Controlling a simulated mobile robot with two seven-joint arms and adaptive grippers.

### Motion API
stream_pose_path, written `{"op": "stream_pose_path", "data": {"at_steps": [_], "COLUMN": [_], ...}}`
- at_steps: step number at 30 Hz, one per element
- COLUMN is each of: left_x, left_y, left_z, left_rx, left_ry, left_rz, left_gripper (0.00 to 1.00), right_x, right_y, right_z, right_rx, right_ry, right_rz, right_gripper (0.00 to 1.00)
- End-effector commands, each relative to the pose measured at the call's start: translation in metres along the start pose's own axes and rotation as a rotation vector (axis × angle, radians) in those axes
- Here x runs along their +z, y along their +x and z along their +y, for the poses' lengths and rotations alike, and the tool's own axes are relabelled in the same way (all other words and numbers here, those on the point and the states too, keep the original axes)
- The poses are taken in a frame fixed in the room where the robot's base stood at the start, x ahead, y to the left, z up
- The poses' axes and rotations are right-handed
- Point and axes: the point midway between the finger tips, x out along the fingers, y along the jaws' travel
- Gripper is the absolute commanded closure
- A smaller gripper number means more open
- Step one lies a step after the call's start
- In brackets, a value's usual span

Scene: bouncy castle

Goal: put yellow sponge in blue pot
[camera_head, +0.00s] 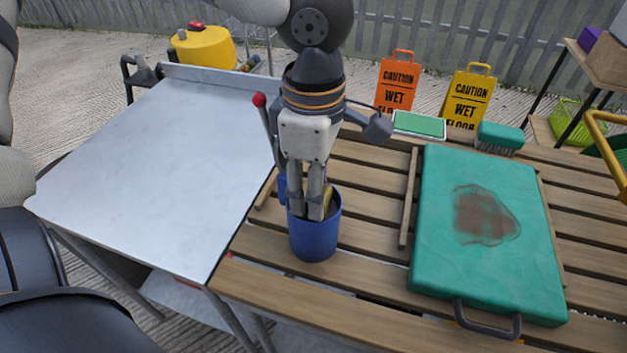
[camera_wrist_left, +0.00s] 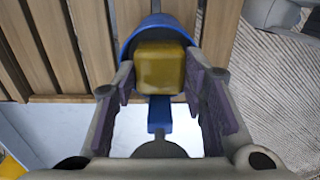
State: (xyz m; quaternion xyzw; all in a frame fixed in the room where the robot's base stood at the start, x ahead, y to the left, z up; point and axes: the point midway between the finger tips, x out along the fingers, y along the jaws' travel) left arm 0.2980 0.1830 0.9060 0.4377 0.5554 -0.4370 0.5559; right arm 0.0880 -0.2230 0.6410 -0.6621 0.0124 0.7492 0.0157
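The blue pot (camera_head: 314,242) stands upright on the slatted wooden table, near its left edge. It also shows in the left wrist view (camera_wrist_left: 128,42), with its handle (camera_wrist_left: 159,113) toward the gripper. The yellow sponge (camera_wrist_left: 160,68) is at the pot's mouth in the wrist view, between my finger tips. In the head view only a sliver of the sponge (camera_head: 327,203) shows beside the fingers. My left gripper (camera_head: 307,205) points down with its tips at the pot's opening. Its fingers (camera_wrist_left: 161,85) are apart, with narrow gaps beside the sponge. My right gripper is not in view.
A green case (camera_head: 463,270) with a brown stain lies right of the pot. A green-topped pad (camera_head: 419,124), a green brush (camera_head: 500,136) and two caution signs (camera_head: 397,80) are behind. A bare pale table (camera_head: 160,160) adjoins on the left.

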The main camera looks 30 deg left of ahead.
Motion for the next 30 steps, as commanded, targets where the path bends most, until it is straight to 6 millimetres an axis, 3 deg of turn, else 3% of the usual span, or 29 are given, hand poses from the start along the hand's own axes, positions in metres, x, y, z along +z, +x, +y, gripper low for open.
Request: {"op": "stream_pose_path", "data": {"at_steps": [2,12,14,24,30], "left_x": [0.000,0.000,0.000,0.000,0.000], "left_y": [0.000,-0.006,-0.016,-0.103,-0.123], "left_z": [0.000,0.001,0.001,0.001,0.000], "left_rx": [0.000,0.003,0.004,0.004,0.000], "left_ry": [0.000,0.001,-0.002,-0.001,0.001], "left_rz": [0.000,-0.001,-0.001,-0.001,0.000], "left_gripper": [0.42,0.42,0.42,0.42,0.42], "right_x": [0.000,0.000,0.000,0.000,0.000], "right_y": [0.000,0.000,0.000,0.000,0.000], "right_z": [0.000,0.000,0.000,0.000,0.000], "right_rx": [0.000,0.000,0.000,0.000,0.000], "right_ry": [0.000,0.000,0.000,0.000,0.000], "right_rz": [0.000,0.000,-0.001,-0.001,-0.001], "right_gripper": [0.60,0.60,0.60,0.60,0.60]}}
